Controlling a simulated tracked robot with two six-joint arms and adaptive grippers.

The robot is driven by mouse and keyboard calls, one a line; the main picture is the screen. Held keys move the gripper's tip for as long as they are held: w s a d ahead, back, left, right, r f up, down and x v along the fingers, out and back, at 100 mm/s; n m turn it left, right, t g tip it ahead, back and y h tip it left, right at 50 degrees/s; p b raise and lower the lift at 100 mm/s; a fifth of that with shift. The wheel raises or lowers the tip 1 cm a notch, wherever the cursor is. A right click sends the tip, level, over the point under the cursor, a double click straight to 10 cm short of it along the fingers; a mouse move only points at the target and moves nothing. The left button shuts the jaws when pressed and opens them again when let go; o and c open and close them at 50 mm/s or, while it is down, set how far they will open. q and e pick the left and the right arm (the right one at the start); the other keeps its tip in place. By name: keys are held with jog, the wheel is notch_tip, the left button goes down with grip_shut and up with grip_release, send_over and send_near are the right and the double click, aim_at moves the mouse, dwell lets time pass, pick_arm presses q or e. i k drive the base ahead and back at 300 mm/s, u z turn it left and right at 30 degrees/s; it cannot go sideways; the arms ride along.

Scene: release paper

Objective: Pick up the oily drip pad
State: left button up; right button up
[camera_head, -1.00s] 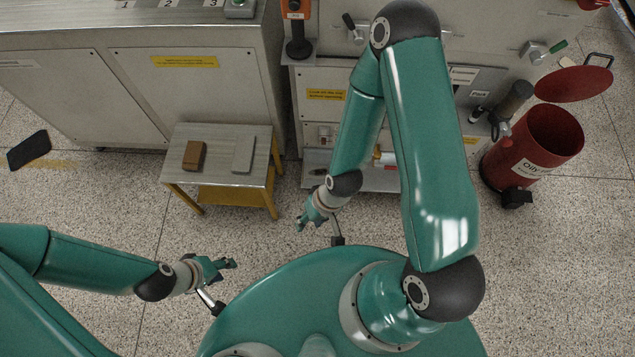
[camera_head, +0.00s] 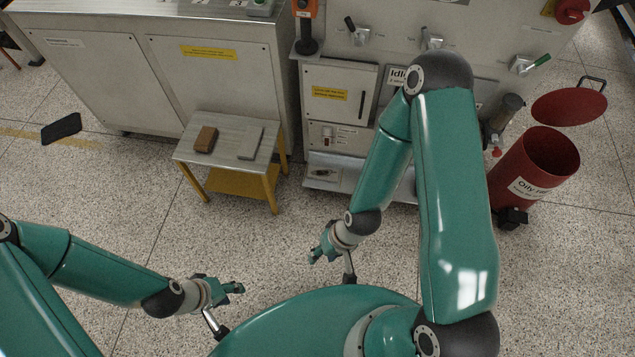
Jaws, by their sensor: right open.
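I cannot tell for sure which thing is the oily drip pad. A small brownish flat patch (camera_head: 323,174) lies on the low metal tray (camera_head: 345,185) at the foot of the machine; it is too small to make out. A brown block (camera_head: 205,140) and a flat grey pad (camera_head: 251,143) lie apart on a small table (camera_head: 228,128). My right gripper (camera_head: 314,256) is open and empty above the floor, in front of the tray. My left gripper (camera_head: 238,288) is further left and nearer me, with nothing visible in it; its jaw gap is unclear.
A red oily-waste bin (camera_head: 530,170) stands at the right, its round lid (camera_head: 569,106) raised. A black flat mat (camera_head: 61,128) lies on the floor at the far left. My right upper arm hides part of the machine. The speckled floor in front of the small table is clear.

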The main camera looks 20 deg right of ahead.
aim_at(321, 173)
jog(key=z, duration=0.15)
jog(key=i, duration=0.9)
jog(key=u, duration=0.05)
